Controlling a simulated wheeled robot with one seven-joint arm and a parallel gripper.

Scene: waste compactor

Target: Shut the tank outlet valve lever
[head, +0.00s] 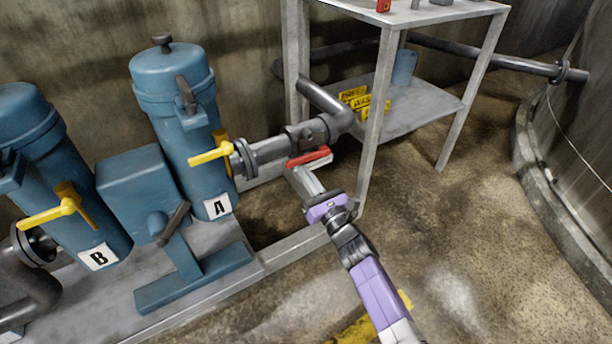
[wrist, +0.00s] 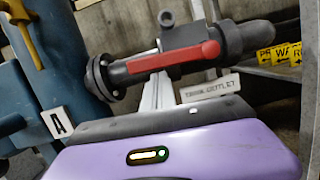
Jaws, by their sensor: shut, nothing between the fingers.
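The tank outlet valve has a red lever (head: 308,157) on a dark horizontal pipe (head: 270,150) beside filter A. In the wrist view the red lever (wrist: 175,61) lies roughly along the pipe, and a "TANK OUTLET" tag (wrist: 210,88) hangs just below it. My gripper (head: 292,171) is shut and empty, its fingers pointing up at the lever from below and in front. In the wrist view the pale fingers (wrist: 152,95) stand near the lever's left end. I cannot tell whether they touch it.
Blue filters A (head: 180,125) and B (head: 45,150) with yellow levers (head: 211,154) stand to the left. A grey metal shelf (head: 430,108) is behind and to the right. A large tank (head: 585,120) is at the far right. The floor (head: 465,235) between is clear.

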